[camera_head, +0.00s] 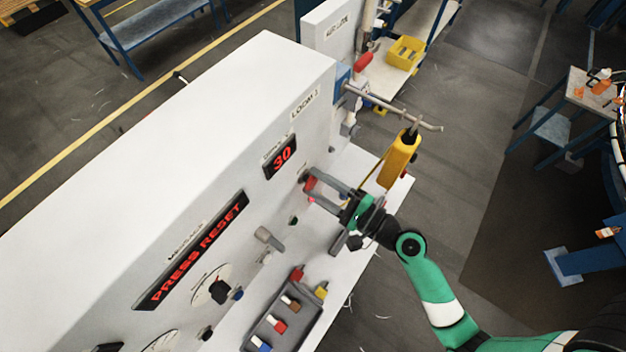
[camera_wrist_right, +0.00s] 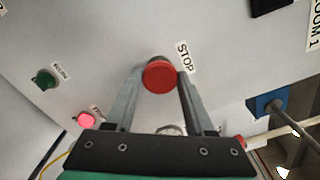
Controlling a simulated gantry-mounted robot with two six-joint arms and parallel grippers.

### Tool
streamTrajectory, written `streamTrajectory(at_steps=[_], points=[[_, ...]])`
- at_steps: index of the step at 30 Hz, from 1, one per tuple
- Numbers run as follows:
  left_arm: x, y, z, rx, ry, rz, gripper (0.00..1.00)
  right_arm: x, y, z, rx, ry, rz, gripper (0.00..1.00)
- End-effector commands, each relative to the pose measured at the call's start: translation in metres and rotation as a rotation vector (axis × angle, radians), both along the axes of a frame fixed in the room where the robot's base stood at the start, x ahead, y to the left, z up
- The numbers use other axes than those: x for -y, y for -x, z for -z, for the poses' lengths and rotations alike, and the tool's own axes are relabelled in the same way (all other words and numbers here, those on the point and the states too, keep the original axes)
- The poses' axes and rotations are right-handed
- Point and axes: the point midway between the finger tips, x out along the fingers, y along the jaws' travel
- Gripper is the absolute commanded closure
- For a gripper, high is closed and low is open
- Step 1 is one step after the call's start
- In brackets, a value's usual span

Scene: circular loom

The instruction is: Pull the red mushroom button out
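The red mushroom button (camera_wrist_right: 159,76) sits on the white panel beside a STOP label (camera_wrist_right: 184,56) in the right wrist view. In the head view the button (camera_head: 311,183) is partly hidden by my right gripper. My right gripper (camera_head: 312,184) reaches the panel from the right, with one finger on each side of the button. In the right wrist view its fingertips (camera_wrist_right: 162,78) meet the button's two edges with no clear gap. Whether the button is in or out cannot be told. My left gripper is not in view.
A lit red button (camera_wrist_right: 87,118) and a green button (camera_wrist_right: 46,79) are near on the panel. A yellow pendant (camera_head: 400,160) hangs from a metal bar (camera_head: 390,104) close to my right gripper. A grey tray (camera_head: 290,335) with coloured items lies below.

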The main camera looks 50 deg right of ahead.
Motion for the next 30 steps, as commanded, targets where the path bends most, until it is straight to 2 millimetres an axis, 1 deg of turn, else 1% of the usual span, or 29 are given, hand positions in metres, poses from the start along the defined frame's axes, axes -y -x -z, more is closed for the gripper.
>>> streamTrajectory(at_steps=[1,4,5,14,17,27,30], points=[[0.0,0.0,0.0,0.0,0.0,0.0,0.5,0.0,0.0,0.0,0.0,0.0,0.0,0.36],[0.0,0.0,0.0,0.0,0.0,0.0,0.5,0.0,0.0,0.0,0.0,0.0,0.0,0.18],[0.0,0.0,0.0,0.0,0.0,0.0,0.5,0.0,0.0,0.0,0.0,0.0,0.0,0.15],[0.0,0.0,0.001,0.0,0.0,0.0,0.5,0.001,0.002,0.001,-0.001,-0.001,0.001,0.15],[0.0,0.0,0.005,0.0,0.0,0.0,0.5,0.003,0.013,0.002,-0.002,-0.002,0.003,0.15],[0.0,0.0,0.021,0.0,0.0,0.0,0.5,0.012,0.07,0.003,-0.002,-0.002,0.006,0.15],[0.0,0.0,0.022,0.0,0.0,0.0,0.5,0.012,0.078,0.001,0.001,-0.001,0.003,0.15]])
